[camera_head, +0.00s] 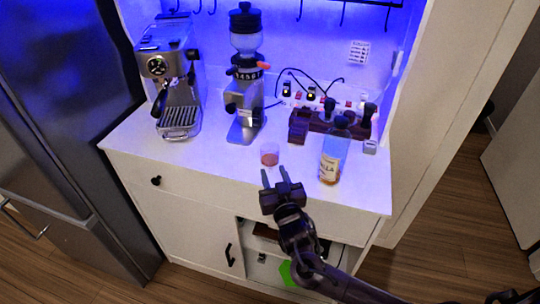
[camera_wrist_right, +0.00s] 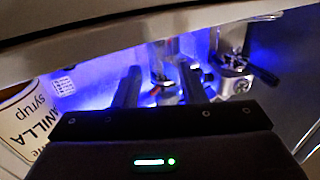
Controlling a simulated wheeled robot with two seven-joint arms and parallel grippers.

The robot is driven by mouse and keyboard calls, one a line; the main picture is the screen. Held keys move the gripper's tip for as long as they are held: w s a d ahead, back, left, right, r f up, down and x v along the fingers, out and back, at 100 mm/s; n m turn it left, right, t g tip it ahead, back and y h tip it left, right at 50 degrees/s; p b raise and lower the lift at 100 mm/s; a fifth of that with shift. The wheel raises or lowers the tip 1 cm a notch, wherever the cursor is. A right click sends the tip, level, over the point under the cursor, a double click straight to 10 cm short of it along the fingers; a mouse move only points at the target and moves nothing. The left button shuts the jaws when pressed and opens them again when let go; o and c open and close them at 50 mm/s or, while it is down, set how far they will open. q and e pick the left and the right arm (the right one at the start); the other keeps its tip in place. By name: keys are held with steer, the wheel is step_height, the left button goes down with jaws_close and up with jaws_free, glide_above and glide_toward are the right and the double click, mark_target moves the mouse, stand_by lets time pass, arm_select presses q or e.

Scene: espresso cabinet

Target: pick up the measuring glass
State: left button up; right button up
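The measuring glass (camera_head: 269,154) is a small clear cup with a reddish tint, standing upright near the front edge of the white countertop. My right gripper (camera_head: 274,170) is just in front of it, with its two fingers apart and pointing toward it; nothing shows between them. In the right wrist view the open fingers (camera_wrist_right: 158,75) also show apart, and I cannot make out the glass clearly there. My left gripper is not in view.
A vanilla syrup bottle (camera_head: 332,160) stands right of the glass, close to my right gripper. The grinder (camera_head: 245,90) is behind, and the espresso machine (camera_head: 175,85) is back left. A brown tamping stand (camera_head: 322,122) is back right. The counter (camera_head: 215,152) left of the glass is clear.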

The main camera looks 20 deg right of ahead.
steer(key=shift+w+f, duration=0.1)
steer(key=shift+w, duration=0.55)
jaws_close()
